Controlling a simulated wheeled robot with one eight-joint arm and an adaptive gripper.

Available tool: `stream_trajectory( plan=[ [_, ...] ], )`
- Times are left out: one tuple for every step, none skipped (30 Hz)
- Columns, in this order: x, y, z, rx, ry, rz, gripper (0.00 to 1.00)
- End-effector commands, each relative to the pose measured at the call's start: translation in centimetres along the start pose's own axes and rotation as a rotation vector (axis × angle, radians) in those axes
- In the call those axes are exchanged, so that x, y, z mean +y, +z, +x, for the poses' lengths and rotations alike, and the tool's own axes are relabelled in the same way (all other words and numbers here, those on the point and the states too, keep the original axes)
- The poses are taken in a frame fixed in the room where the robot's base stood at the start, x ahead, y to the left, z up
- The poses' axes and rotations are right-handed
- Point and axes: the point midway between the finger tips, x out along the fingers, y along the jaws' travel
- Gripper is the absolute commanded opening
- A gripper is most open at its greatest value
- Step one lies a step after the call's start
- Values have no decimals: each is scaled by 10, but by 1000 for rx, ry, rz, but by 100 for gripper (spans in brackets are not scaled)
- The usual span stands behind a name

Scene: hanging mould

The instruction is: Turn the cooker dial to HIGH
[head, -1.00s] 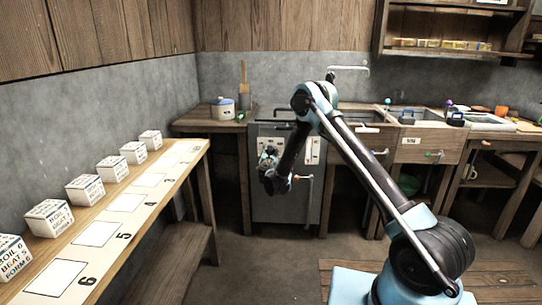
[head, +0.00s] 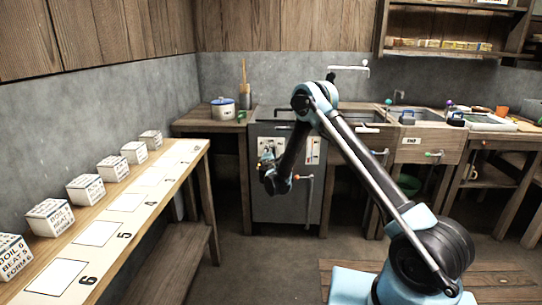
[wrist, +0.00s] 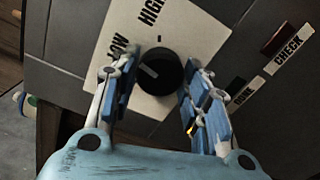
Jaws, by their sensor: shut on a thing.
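The cooker (head: 285,208) is a grey box-like unit at the back, with a pale control panel (head: 313,150) on its front. In the wrist view the black round dial (wrist: 160,70) sits on a white plate (wrist: 187,30) with the words LOW and HIGH. LOW is at the left of the dial and HIGH is above it. A pale pointer mark on the dial's left part slants toward the LOW side. My gripper (wrist: 158,78) is shut on the dial, with one blue-padded finger on each side. In the head view my gripper hides the dial.
A CHECK label (wrist: 288,50) and a brown slot lie right of the dial. A lever (head: 308,190) hangs on the cooker's right front. A bench with lettered cubes (head: 50,217) runs along the left wall. The floor before the cooker is clear.

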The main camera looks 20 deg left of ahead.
Motion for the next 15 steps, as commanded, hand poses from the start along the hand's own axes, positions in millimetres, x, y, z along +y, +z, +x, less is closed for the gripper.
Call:
stream_trajectory(
  plan=[
    [-2,3,0,-6,-3,43,18],
    [-2,3,0,-6,-3,72,18],
    [-3,3,0,-6,-3,110,18],
    [-3,3,0,-6,-3,138,18],
    [-3,3,0,-6,-3,167,18],
    [-3,4,0,-6,-3,205,18],
    [-3,4,0,-6,-3,233,18],
    [-3,4,0,-6,-3,262,18],
    [-3,4,0,-6,-3,300,18],
    [-3,4,0,-6,-3,328,19],
    [-3,4,0,-7,-2,357,18],
    [-3,3,0,-6,-2,394,19],
    [-4,3,0,-6,-2,422,18],
    [-4,3,0,-6,-2,450,18],
    [-4,3,0,-6,-2,486,19]
  ],
)
